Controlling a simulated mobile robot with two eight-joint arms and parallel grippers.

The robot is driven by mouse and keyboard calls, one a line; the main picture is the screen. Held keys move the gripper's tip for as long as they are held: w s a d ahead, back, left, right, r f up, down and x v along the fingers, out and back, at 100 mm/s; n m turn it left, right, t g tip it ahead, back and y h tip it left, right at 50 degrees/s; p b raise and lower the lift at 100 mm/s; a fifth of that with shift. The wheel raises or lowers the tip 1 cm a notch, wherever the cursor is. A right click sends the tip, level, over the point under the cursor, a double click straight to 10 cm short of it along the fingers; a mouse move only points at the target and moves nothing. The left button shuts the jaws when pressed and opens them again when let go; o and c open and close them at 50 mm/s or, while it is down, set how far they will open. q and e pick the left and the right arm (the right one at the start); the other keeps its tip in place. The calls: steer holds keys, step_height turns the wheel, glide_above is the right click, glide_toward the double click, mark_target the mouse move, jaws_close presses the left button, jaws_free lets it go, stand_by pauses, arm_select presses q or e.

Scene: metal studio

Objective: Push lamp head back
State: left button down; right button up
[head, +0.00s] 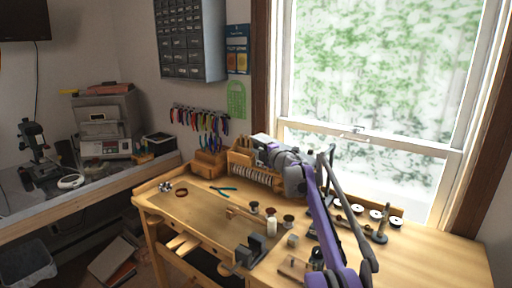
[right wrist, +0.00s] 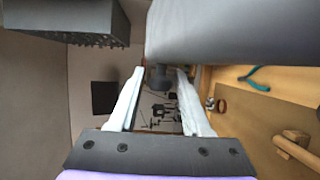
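In the right wrist view a large dark grey shape, which looks like the lamp head (right wrist: 235,30), fills the upper right close to the camera. A dark knob (right wrist: 158,78) shows below it between my fingertips; contact cannot be told. My right gripper (right wrist: 159,70) has its two pale fingers spread apart. In the head view my right gripper (head: 262,143) is above the back of the workbench, in front of the window's left side. A thin grey lamp arm (head: 352,205) rises beside my purple arm, which partly hides the lamp. My left gripper is not in view.
The wooden workbench (head: 430,252) carries pliers (head: 223,190), several spools and small tools. A drawer cabinet (head: 184,40) hangs on the wall, with a pliers rack (head: 200,120) below. The window (head: 380,70) is close behind. The bench's right end is clear.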

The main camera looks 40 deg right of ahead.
jaws_close()
stand_by(1.2)
